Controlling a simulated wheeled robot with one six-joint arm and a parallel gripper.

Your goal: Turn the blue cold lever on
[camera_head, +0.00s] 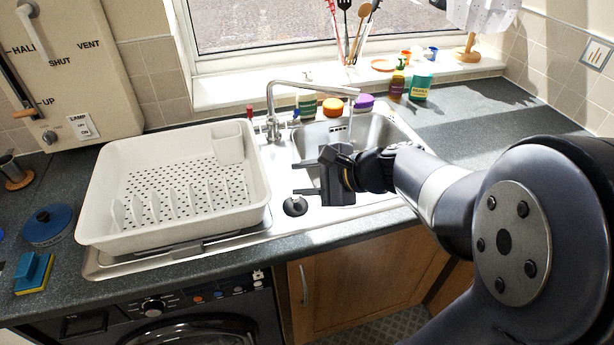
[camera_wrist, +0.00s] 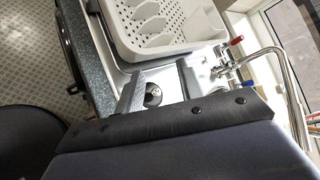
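The chrome tap (camera_head: 272,108) stands behind the sink, its spout arching to the right. The blue cold lever (camera_head: 296,115) is a small blue tip right of the tap base, partly lost against the bottles behind. The red lever (camera_head: 250,111) is on the left of the base; it also shows in the wrist view (camera_wrist: 237,40). My gripper (camera_head: 304,177) is over the front of the sink, in front of the tap and apart from it. Its two fingers point left and stand apart with nothing between them. In the wrist view my gripper (camera_wrist: 161,70) also shows spread fingers.
A white dish rack (camera_head: 90,222) fills the drainer left of the tap. A black plug (camera_head: 295,205) lies at the sink's front. Bottles and a green tub (camera_head: 420,87) stand behind the basin (camera_head: 378,130). A blue sponge (camera_head: 34,272) lies at the left counter edge.

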